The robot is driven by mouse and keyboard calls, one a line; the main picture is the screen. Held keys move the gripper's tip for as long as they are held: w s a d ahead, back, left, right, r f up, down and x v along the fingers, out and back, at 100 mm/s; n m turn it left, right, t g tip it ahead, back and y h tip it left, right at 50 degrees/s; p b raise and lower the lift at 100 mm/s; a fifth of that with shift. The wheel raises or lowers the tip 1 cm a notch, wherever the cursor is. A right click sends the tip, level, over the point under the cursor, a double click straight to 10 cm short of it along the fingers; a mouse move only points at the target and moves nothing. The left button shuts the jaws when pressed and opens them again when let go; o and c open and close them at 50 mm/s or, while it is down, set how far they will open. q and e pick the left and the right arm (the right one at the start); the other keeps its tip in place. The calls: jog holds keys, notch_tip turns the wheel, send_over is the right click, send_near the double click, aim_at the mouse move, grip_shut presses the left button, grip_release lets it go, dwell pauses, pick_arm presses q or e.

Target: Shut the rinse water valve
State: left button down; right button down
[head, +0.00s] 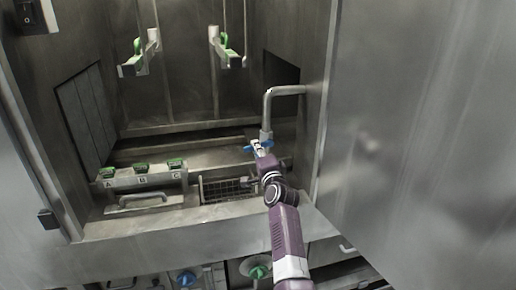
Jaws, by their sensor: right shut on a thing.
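A valve with a blue handle (249,148) sits at the lower end of a bent grey pipe (267,115), inside the steel washer bay. My right gripper (260,147) is at this blue handle and shut on it. The gripper covers the middle of the handle, so its exact angle is hard to tell. My right arm reaches up from the bottom of the picture. My left gripper is not in view.
A block marked A, B and C (145,178) with green tops stands left of my gripper, a wire basket (225,188) beside it. Two green-handled levers (137,57) hang above. A large steel panel (420,120) closes off the right. A blue knob (187,279) and green knob (259,272) sit below.

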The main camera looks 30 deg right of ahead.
jog(key=shift+a+r+m+p, duration=0.1)
jog(key=shift+r+m+p, duration=0.35)
jog(key=shift+m, duration=0.55)
jog(key=c, duration=1.8)
grip_release()
jog(key=shift+c, duration=0.2)
